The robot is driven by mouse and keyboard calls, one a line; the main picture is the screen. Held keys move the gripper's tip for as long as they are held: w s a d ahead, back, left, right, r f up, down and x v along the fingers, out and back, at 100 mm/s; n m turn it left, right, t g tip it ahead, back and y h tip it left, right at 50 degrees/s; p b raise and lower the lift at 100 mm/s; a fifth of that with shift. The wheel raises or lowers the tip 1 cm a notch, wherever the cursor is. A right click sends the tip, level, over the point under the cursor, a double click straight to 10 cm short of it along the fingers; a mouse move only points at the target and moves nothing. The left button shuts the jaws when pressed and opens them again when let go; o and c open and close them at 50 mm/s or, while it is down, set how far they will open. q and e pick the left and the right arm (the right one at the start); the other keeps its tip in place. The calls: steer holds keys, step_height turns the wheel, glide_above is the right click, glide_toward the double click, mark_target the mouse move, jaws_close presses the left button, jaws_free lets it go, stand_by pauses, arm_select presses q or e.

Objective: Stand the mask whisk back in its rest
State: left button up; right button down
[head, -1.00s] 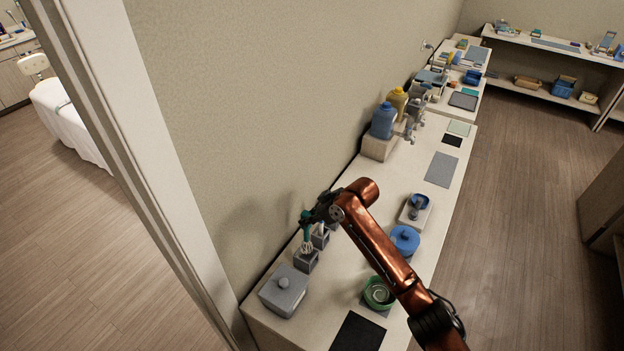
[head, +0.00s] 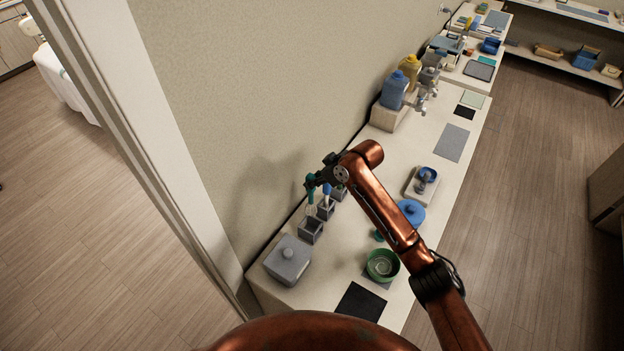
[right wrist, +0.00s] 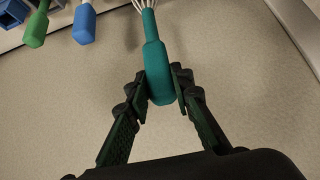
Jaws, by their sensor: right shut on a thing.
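The mask whisk has a teal handle (head: 311,191) and pale wires that point down in the head view. My right gripper (head: 315,183) is shut on the handle and holds the whisk upright. The wires hang over or just at the mouth of the nearest grey rest (head: 310,232); I cannot tell whether their tips are inside it. In the right wrist view the teal handle (right wrist: 157,65) lies between the fingertips of my right gripper (right wrist: 160,84), with the wires running off the top edge. My left gripper is out of view.
Blue-handled (right wrist: 83,24) and green-handled (right wrist: 36,28) tools stand near the whisk. A grey lidded box (head: 288,262) sits in front of the rests. A green bowl (head: 383,266), blue lidded pot (head: 410,212) and dark mat (head: 360,303) are right. The wall is close behind.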

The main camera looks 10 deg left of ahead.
mark_target(313, 191)
steer(key=shift+s+f, duration=0.55)
steer(key=shift+f, duration=0.1)
steer(key=f, duration=0.1)
steer(key=f+b, duration=0.1)
steer(key=f, duration=0.1)
steer(key=shift+w, duration=0.2)
steer(key=shift+b, duration=0.3)
steer(key=shift+s, duration=0.3)
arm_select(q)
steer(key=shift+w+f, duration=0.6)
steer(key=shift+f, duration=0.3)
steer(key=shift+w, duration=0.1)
arm_select(e)
steer(key=shift+w+f, duration=0.1)
steer(key=shift+w, duration=0.05)
